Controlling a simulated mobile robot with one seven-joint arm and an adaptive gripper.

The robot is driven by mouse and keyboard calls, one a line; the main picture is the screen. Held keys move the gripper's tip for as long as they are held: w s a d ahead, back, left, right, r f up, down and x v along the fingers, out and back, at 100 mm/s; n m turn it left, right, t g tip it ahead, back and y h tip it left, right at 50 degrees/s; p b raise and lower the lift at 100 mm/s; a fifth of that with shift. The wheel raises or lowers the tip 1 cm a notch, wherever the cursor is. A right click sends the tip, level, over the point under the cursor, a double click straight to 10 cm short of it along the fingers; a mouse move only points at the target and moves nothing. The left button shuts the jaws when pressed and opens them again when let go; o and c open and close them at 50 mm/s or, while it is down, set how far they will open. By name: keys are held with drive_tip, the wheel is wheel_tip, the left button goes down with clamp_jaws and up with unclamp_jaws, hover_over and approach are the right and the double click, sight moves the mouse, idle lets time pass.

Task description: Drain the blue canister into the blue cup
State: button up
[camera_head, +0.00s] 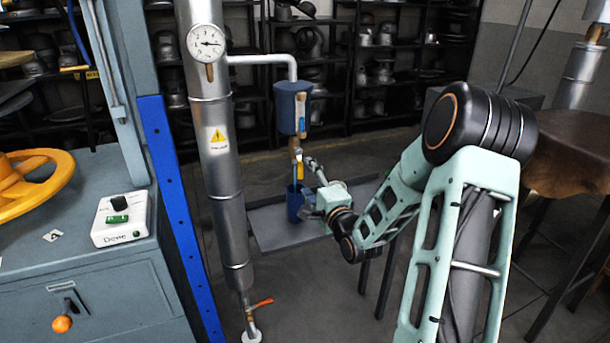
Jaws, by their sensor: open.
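The blue canister (292,110) hangs upright under a pipe bend in the middle of the head view. A brass-coloured outlet with a small yellow handle (301,170) is below it. A thin bluish line runs down below the outlet; I cannot tell whether it is liquid. The blue cup (294,208) stands upright under the outlet on a grey shelf. My gripper (308,188) is open, just right of the cup and the yellow handle. One finger is up by the outlet and the other low by the cup. I cannot tell whether either touches. The cup's inside is hidden.
A thick metal pipe (213,150) with a gauge (205,44) stands left of the canister. The grey shelf (268,228) extends around the cup. A machine with a yellow wheel (35,185) and a control box (120,218) is at left. A brown-topped table (570,155) is at right.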

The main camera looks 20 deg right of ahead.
drive_tip(key=s, duration=0.9)
drive_tip(key=shift+d, duration=0.15)
drive_tip(key=shift+d, duration=0.1)
